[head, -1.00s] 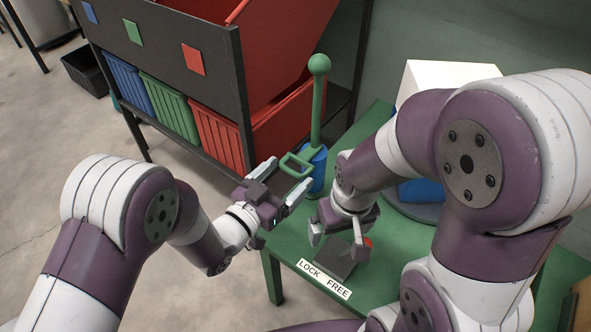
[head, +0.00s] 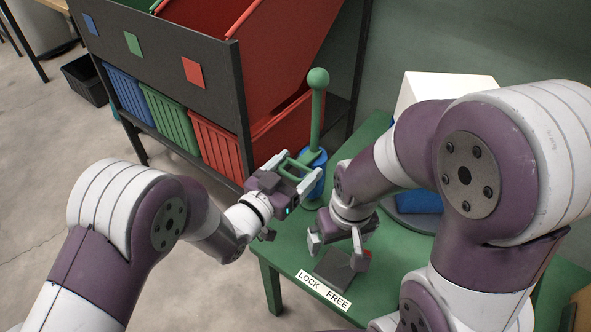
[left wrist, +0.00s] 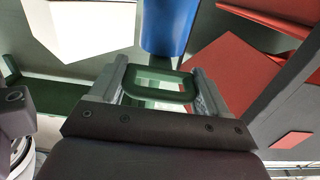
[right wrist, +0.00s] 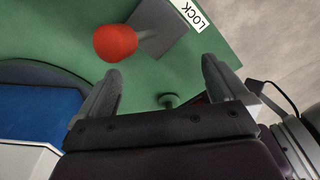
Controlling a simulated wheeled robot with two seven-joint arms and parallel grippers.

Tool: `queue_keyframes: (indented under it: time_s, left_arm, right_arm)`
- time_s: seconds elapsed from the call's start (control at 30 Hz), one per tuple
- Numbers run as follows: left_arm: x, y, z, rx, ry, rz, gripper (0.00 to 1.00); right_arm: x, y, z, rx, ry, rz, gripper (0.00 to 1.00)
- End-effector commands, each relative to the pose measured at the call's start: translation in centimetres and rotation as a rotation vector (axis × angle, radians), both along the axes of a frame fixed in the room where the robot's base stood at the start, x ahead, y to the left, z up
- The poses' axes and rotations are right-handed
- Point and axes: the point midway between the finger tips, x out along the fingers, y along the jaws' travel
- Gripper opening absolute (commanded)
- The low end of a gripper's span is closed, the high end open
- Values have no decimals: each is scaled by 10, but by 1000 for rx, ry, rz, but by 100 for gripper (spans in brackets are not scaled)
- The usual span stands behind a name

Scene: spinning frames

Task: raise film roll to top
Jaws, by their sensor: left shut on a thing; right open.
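The blue film roll (head: 314,184) is around the upright green post (head: 316,110), which has a ball on top; the roll sits low on it. A green loop handle (left wrist: 160,83) joins the roll's side. My left gripper (head: 300,168) is shut on this handle, its fingers at the two sides of the loop in the left wrist view. The roll also shows there (left wrist: 168,28). My right gripper (head: 337,247) is open and empty above the lock plate (head: 334,267). The lock's red knob (right wrist: 115,43) lies ahead of its fingers in the right wrist view.
The label LOCK FREE (head: 323,290) lies at the green table's front edge. A dark rack (head: 165,65) with blue, green and red bins stands close at the left. A white box (head: 440,88) stands behind my right arm. Space above the post's ball is clear.

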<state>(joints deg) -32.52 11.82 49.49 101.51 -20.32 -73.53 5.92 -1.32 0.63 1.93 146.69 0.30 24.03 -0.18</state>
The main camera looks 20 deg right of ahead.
Motion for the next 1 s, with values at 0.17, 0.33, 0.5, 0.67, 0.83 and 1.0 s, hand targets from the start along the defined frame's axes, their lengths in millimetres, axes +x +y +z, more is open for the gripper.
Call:
queue_keyframes:
  time_s: [0.17, 0.33, 0.5, 0.67, 0.83, 1.0]
  left_arm:
    - [0, -1, 71, -7, -8, -5, 22]
    - [0, -2, 104, -8, -9, -5, 22]
    - [0, -2, 113, -7, -8, -6, 22]
    - [0, -2, 113, -10, -10, -6, 22]
    - [0, -2, 114, -12, -13, -6, 85]
    - [0, -2, 112, -8, -9, -4, 85]
  right_arm:
    - [0, 0, 55, 0, -1, 0, 100]
    - [0, 0, 77, 0, -1, 0, 100]
    - [0, 0, 82, 0, -1, 0, 100]
    - [0, 0, 80, 0, -1, 0, 100]
    - [0, 0, 80, 0, -1, 0, 100]
    - [0, 0, 80, 0, -1, 0, 100]
